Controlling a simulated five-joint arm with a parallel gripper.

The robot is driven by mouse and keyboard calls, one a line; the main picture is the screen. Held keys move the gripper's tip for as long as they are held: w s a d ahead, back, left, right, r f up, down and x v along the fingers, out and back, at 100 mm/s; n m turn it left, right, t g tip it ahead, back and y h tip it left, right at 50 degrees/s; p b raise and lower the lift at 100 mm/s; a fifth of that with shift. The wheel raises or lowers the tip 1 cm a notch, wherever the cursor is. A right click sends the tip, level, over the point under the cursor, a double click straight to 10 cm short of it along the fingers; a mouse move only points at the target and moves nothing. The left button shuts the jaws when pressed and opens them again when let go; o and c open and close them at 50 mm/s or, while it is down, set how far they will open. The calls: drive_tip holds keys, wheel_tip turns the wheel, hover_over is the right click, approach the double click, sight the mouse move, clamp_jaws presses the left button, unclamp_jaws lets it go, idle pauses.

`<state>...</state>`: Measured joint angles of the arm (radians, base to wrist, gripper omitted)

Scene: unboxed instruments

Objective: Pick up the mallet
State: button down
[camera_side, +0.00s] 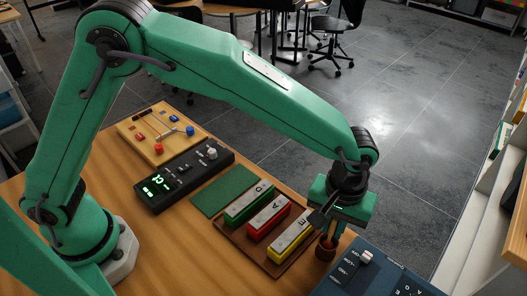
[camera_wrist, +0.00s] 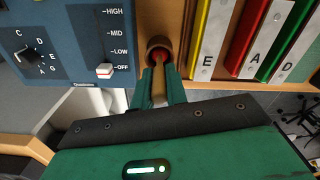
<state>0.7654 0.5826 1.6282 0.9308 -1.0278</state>
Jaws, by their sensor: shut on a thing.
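The mallet (camera_wrist: 158,72) shows in the wrist view as a pale wooden handle with a reddish head end inside a round brown cup (camera_wrist: 159,45). My gripper (camera_wrist: 161,88) is shut on the handle, one green finger on each side of it. In the side view my gripper (camera_side: 327,236) points down over the same brown cup (camera_side: 325,253) at the right of the table. There the fingers hide most of the mallet. The mallet's head is still within the cup's rim.
Chime bars in yellow (camera_side: 291,237), red (camera_side: 268,217) and green (camera_side: 249,204) stand on a brown tray close left of the cup. A blue panel (camera_side: 335,284) with a white slider is close in front. A black display box (camera_side: 184,175) and a wooden peg board (camera_side: 160,137) lie farther left.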

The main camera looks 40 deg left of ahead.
drive_tip(key=r, duration=0.4)
drive_tip(key=shift+s+d, duration=0.15)
drive_tip(key=shift+s, duration=0.15)
drive_tip(key=s+d+r, duration=0.2)
drive_tip(key=s+r, duration=0.4)
drive_tip(key=s, duration=0.4)
drive_tip(key=shift+s+d+r, duration=0.25)
drive_tip(key=shift+s+d, duration=0.1)
drive_tip(key=shift+d, duration=0.05)
drive_tip(key=c, duration=2.1)
unclamp_jaws()
clamp_jaws()
drive_tip(key=w+a+r, duration=0.2)
drive_tip(key=w+a, duration=0.5)
drive_tip(key=a, duration=0.3)
drive_tip(key=shift+r, duration=0.25)
drive_tip(key=shift+f, duration=0.1)
